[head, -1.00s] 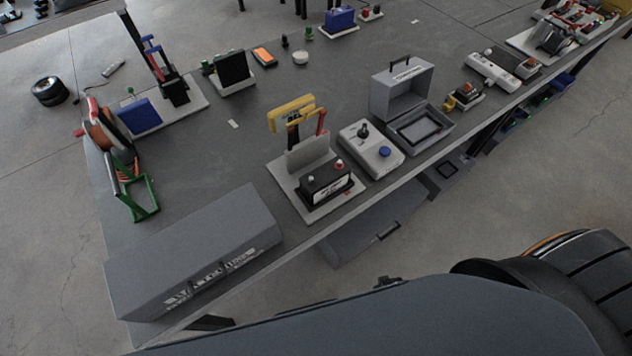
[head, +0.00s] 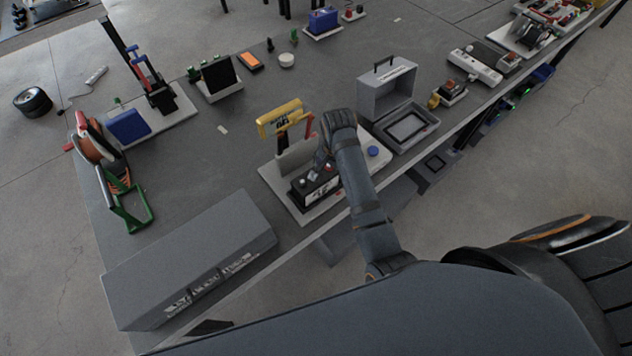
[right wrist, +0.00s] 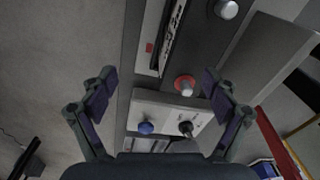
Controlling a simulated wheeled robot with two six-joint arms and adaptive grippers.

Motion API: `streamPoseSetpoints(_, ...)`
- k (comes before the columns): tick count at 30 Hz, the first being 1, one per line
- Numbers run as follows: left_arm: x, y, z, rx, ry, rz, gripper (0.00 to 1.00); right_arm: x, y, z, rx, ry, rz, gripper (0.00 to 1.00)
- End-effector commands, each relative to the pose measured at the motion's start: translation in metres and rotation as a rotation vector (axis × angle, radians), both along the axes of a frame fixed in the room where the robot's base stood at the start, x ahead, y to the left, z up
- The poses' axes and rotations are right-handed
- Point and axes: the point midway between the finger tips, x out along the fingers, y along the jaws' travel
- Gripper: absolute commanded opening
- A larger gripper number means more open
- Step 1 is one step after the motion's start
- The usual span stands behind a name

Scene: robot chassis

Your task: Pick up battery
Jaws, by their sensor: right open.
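The black battery (head: 300,196) with white lettering on its side stands on a light grey stand with a yellow sign (head: 278,120) behind it. In the right wrist view the battery (right wrist: 174,38) shows its lettered side, a red-ringed terminal and a grey terminal. My right gripper (head: 321,167) hangs over the battery's right end and hides part of it. I cannot tell whether a finger touches the battery. My left gripper is not in view.
A light control box (head: 378,155) with a blue knob is partly hidden behind my right arm. An open grey case (head: 390,92) stands beyond it. A long grey toolbox (head: 190,250) lies front left. The table between toolbox and battery stand is bare.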

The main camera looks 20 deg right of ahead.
Motion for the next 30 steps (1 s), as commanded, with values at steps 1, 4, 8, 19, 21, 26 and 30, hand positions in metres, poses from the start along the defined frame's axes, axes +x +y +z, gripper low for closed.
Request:
streamPoseSetpoints(1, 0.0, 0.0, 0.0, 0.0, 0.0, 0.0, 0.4, 0.013, 0.01, 0.011, 0.013, 0.01, -0.057, 0.88)
streamPoseSetpoints(4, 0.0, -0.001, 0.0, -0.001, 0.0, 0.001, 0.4, 0.03, 0.026, 0.026, 0.026, 0.04, -0.171, 0.88)
streamPoseSetpoints(8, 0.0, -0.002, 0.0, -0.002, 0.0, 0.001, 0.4, 0.038, 0.034, 0.034, 0.028, 0.06, -0.237, 0.88)
streamPoseSetpoints(19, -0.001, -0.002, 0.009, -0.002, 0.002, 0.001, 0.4, 0.037, 0.034, -0.008, 0.027, 0.065, -0.241, 0.88)
streamPoseSetpoints(21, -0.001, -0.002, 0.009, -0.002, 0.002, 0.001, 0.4, 0.037, 0.035, -0.015, 0.027, 0.063, -0.241, 0.88)
streamPoseSetpoints(26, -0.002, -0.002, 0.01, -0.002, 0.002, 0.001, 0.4, 0.037, 0.035, -0.02, 0.028, 0.062, -0.241, 0.88)
streamPoseSetpoints(30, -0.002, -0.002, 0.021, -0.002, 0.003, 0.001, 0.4, 0.034, 0.038, -0.038, 0.027, 0.068, -0.241, 0.88)
